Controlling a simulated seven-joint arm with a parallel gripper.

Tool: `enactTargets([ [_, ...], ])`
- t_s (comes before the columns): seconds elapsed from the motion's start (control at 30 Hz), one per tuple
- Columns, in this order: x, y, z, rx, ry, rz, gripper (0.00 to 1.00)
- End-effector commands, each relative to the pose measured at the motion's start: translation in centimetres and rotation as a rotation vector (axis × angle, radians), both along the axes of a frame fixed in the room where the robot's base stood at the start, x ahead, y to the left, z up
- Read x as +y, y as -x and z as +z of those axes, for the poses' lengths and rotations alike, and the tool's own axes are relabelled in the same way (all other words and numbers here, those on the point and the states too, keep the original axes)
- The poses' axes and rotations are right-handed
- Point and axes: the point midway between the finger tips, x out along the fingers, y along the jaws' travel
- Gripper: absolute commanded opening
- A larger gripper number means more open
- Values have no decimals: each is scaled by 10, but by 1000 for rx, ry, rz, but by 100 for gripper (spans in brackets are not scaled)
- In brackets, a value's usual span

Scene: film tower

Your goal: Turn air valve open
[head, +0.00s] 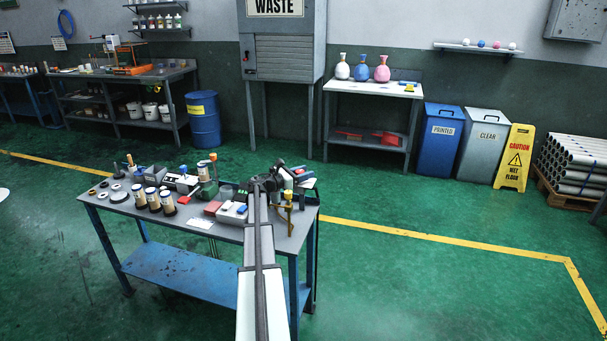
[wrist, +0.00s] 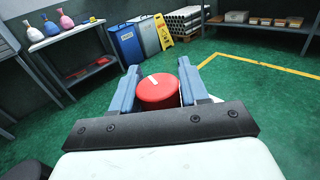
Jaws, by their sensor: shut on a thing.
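A round red knob (wrist: 158,90) with a short white mark on its top, apparently the air valve, sits between the blue fingers of my gripper (wrist: 158,68) in the wrist view. The fingers are shut on its two sides. In the head view, my arm reaches over the right end of the workbench (head: 225,231), and my gripper (head: 296,172) is at the bench's back right corner. There the knob is small and mostly hidden by the arm, and I cannot tell how far it is turned.
A gold fixture (head: 288,200) stands at the bench's right end. Several cream cylinders (head: 153,199) and grey rings stand on the left half. The floor right of the bench is clear.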

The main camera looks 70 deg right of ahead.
Motion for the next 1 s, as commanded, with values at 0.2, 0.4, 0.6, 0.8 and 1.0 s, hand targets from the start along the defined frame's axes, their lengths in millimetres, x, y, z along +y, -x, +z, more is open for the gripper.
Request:
enactTargets([
  [0.2, 0, 0, 0, -2, 1, -20, 14],
  [0.4, 0, 0, 0, -3, 2, -19, 47],
  [0.6, 0, 0, 0, -2, 1, -18, 65],
  [0.8, 0, 0, 0, -1, 0, -18, 65],
  [1.0, 9, -7, 0, -1, 0, -17, 65],
])
